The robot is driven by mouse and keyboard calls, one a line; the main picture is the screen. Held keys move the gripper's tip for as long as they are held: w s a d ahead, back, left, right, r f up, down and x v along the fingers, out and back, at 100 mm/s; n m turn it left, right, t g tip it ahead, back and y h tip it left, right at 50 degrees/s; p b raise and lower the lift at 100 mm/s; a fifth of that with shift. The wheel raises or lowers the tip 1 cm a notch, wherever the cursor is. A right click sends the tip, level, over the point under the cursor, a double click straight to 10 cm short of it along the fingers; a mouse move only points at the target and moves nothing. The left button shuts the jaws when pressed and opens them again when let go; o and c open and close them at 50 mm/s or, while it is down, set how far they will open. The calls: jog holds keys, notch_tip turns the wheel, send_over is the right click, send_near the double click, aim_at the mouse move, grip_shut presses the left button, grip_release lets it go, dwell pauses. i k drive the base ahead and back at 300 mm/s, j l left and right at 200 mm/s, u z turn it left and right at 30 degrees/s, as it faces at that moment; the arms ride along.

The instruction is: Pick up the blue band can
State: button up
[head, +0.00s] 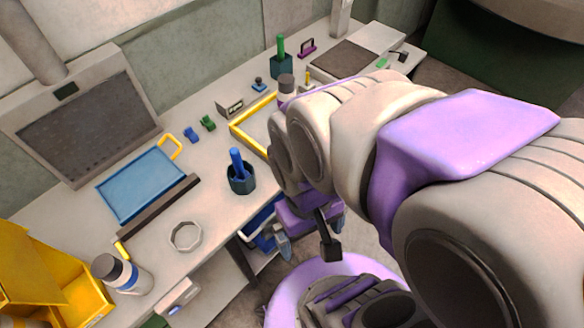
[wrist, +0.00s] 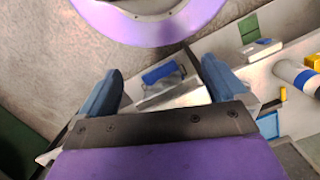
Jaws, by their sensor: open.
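The blue band can (head: 121,273) is a white can with a grey top and a blue band. It stands upright on the bench at the lower left in the head view, beside a yellow bin. In the wrist view it shows at the right edge (wrist: 298,76), partly cut off, outside the jaws. My gripper (head: 306,245) hangs in front of the bench's front edge, well to the right of the can. In the wrist view my gripper (wrist: 160,80) has its two blue-grey fingers wide apart, with nothing held between them.
The yellow bin (head: 75,290) is left of the can. A white ring (head: 186,236), a dark bar (head: 158,217), a blue tray (head: 140,184) and a dark cup with a blue handle (head: 241,180) lie nearby. Another grey-topped can (head: 286,84) stands farther back.

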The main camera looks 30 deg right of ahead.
aim_at(134, 280)
jog(key=u, duration=1.65)
jog(key=k+j+z, duration=0.15)
jog(key=z, duration=0.3)
jog(key=k+j+z, duration=0.2)
jog(key=z, duration=0.3)
jog(key=k+j+z, duration=0.1)
jog(key=k+z, duration=0.15)
jog(key=z, duration=0.2)
